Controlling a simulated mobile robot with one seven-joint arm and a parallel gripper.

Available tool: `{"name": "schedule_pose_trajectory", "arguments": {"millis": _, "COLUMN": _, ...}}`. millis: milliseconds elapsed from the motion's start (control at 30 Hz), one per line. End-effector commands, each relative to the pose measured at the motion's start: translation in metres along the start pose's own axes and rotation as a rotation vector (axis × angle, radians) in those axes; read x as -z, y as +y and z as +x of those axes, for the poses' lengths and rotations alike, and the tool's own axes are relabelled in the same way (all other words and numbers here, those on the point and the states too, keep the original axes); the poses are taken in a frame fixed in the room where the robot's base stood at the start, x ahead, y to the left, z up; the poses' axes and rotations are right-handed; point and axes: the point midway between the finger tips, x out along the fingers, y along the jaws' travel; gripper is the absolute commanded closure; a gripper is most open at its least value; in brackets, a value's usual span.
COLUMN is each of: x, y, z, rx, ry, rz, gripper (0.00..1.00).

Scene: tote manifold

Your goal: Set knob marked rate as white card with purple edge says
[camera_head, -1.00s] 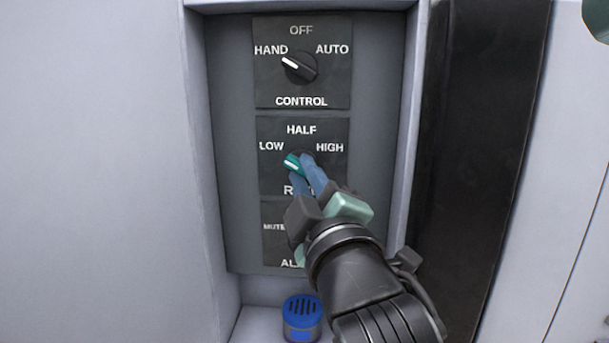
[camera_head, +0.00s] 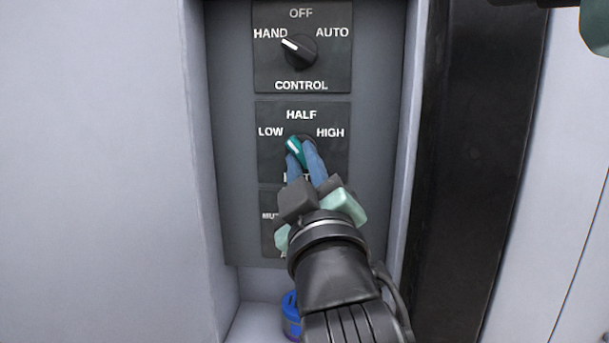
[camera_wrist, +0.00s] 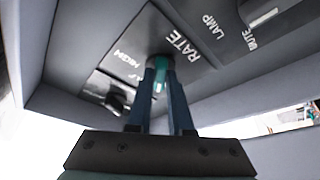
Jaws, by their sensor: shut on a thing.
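The rate knob (camera_head: 294,150) is teal with a white pointer line, on a dark plate with LOW at left, HALF at top and HIGH at right. Its pointer is tilted up and left, between LOW and HALF. My gripper (camera_head: 304,158) has its blue fingers shut on this knob from below. In the wrist view the fingers (camera_wrist: 160,70) are on both sides of the teal knob (camera_wrist: 161,82), below the word RATE. In the head view the fingers partly cover the word RATE. No white card with a purple edge shows in either view.
Above is the black CONTROL knob (camera_head: 300,50), its pointer toward HAND. Below is a partly hidden plate (camera_head: 268,215) with MUTE on it. A blue-topped object (camera_head: 290,308) stands on the ledge beneath, partly behind my arm. The recess has raised side walls (camera_head: 398,150).

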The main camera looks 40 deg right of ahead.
Motion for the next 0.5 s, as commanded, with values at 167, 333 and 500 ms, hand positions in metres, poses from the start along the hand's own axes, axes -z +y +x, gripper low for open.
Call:
{"name": "schedule_pose_trajectory", "arguments": {"millis": 167, "x": -0.0007, "y": -0.0068, "z": -0.0010, "rx": -0.061, "ry": 0.004, "rz": 0.159, "gripper": 1.00}}
{"name": "schedule_pose_trajectory", "arguments": {"millis": 333, "x": 0.0000, "y": -0.0076, "z": -0.0008, "rx": -0.121, "ry": 0.005, "rz": 0.302, "gripper": 1.00}}
{"name": "schedule_pose_trajectory", "arguments": {"millis": 500, "x": 0.0007, "y": -0.0082, "z": -0.0005, "rx": -0.173, "ry": 0.005, "rz": 0.428, "gripper": 1.00}}
